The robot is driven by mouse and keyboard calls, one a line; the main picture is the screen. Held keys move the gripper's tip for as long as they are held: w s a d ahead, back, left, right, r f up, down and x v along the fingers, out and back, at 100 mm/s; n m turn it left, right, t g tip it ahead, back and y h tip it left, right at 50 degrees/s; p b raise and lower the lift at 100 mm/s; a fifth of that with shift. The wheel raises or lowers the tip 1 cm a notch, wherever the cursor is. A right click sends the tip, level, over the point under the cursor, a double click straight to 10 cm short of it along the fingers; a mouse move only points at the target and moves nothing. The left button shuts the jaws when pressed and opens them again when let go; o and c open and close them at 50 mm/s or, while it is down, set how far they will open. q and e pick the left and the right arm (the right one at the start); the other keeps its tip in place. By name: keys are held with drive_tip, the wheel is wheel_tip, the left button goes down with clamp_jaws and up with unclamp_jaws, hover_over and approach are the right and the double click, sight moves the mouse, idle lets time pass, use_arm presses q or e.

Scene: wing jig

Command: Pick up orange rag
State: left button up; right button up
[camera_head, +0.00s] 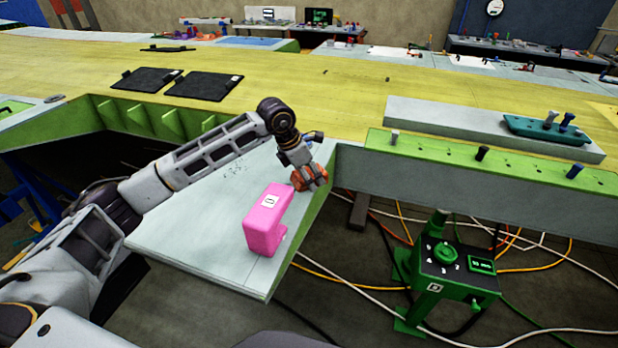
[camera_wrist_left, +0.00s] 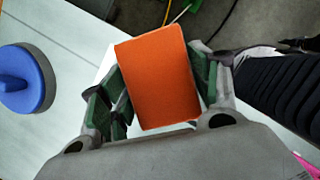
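The orange rag (camera_head: 309,178) shows as a small orange block near the right edge of the pale grey panel (camera_head: 190,222), close to the corner by the green beam. My left gripper (camera_head: 309,170) reaches down over it from the left. In the left wrist view the rag (camera_wrist_left: 163,78) sits between the green finger pads of my left gripper (camera_wrist_left: 163,95), slightly tilted. A pad lies against each side, and the gripper looks shut on it. I cannot tell whether the rag is clear of the panel. My right gripper is not in view.
A pink block (camera_head: 264,222) stands on the panel, nearer than the gripper. A blue round knob (camera_wrist_left: 22,82) lies close by in the left wrist view. A green device (camera_head: 447,267) and several cables are on the floor at right. Two black pads (camera_head: 203,86) lie on the yellow surface.

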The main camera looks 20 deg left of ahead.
sight(309, 172)
use_arm(q)
drive_tip(key=shift+f, duration=0.25)
drive_tip(key=c, duration=0.4)
drive_tip(key=shift+s, duration=0.1)
drive_tip(key=shift+r+p, duration=0.3)
drive_tip(key=shift+p, duration=0.15)
wheel_tip(309, 172, up, 8)
drive_tip(key=shift+r+b, duration=0.1)
drive_tip(key=shift+b, duration=0.8)
drive_tip(key=shift+r, duration=0.95)
